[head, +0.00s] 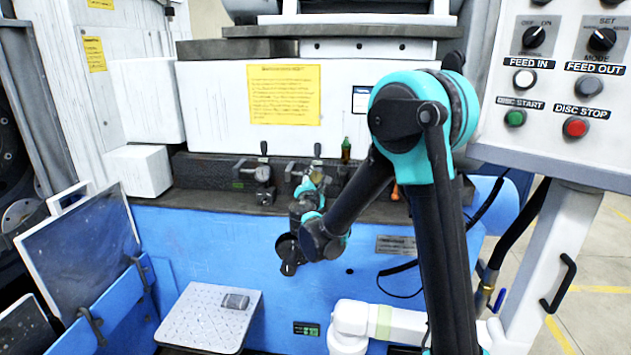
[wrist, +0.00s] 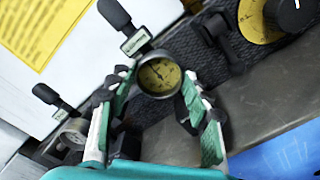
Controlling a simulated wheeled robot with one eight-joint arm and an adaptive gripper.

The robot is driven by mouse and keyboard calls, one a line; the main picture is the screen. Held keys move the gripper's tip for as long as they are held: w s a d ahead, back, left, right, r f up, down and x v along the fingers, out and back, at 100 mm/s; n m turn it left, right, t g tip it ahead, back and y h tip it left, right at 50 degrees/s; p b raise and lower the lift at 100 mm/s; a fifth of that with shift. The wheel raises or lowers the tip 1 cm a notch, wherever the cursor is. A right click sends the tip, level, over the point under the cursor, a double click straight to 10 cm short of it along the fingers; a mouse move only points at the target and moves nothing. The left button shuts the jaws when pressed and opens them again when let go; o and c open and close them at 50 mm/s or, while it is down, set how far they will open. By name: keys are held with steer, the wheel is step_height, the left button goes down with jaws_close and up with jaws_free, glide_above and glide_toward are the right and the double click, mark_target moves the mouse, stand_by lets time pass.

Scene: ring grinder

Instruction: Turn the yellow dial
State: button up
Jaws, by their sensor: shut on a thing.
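A round yellow-faced dial gauge (wrist: 160,76) with a dark needle and metal rim is in the middle of the wrist view. My gripper (wrist: 155,84) has its fingers on either side of this gauge and is shut on it; the contact itself is partly hidden. In the head view my gripper (head: 312,184) is at the dark rail, mostly covering the gauge. A second, larger yellow dial (wrist: 262,22) with a black centre knob lies at the upper right of the wrist view, apart from my gripper. My arm blocks that part of the rail in the head view.
Another gauge (head: 263,173) stands left of my gripper, with a black-tipped lever (wrist: 47,94) above it. A black lever (wrist: 115,14) rises behind the held gauge. The button panel (head: 560,95) is at the right.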

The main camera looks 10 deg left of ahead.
stand_by(0.4)
steer(key=o, duration=1.2)
steer(key=shift+c, duration=0.2)
steer(key=s, duration=1.2)
steer(key=shift+a, duration=0.2)
steer(key=shift+d, duration=0.1)
